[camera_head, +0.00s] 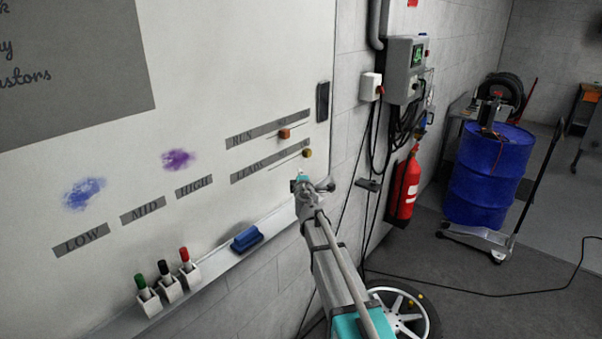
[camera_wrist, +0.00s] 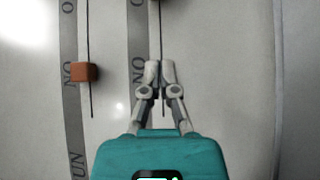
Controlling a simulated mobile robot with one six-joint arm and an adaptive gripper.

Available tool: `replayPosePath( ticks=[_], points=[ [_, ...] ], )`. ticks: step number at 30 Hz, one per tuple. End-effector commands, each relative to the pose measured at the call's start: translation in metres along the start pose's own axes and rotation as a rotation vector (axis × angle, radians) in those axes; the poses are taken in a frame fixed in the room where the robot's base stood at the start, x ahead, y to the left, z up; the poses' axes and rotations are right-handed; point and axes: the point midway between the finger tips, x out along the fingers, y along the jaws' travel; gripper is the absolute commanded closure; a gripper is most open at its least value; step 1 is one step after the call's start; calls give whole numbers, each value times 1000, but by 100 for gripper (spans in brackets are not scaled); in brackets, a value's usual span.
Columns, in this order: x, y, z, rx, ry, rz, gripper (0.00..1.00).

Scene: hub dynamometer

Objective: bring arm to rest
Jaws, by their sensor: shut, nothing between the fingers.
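My gripper (camera_wrist: 160,70) is shut and empty in the wrist view, its fingertips together in front of the whiteboard's labelled strips. In the head view my gripper (camera_head: 302,178) is at the end of my outstretched arm, near the right end of the whiteboard (camera_head: 215,100). An orange-brown slider knob (camera_head: 284,134) sits on the RUN line. It also shows in the wrist view (camera_wrist: 84,72), left of the fingers. A yellow knob (camera_head: 307,153) sits on the line below, just above my gripper in the head view. I cannot tell whether my fingertips touch the board.
The marker ledge holds a blue eraser (camera_head: 246,239) and green, black and red markers (camera_head: 185,256) in holders. To the right are a wall control box (camera_head: 405,68), a red fire extinguisher (camera_head: 403,190), a blue drum (camera_head: 487,175) on a trolley, a wheel (camera_head: 405,312) and floor cables.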

Motion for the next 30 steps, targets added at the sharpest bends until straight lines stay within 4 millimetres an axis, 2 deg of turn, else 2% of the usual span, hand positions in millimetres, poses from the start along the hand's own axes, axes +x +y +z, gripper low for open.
replayPosePath(
  ticks=[9, 14, 17, 23, 30],
  points=[
    [0, 0, 1, 2, -2, 0, 100],
    [-7, -2, 14, 39, -43, -5, 100],
    [-17, -5, 31, 97, -104, -15, 100],
    [-54, -22, 86, 286, -307, -67, 100],
    [-123, -67, 147, 558, -600, -204, 100]
  ],
)
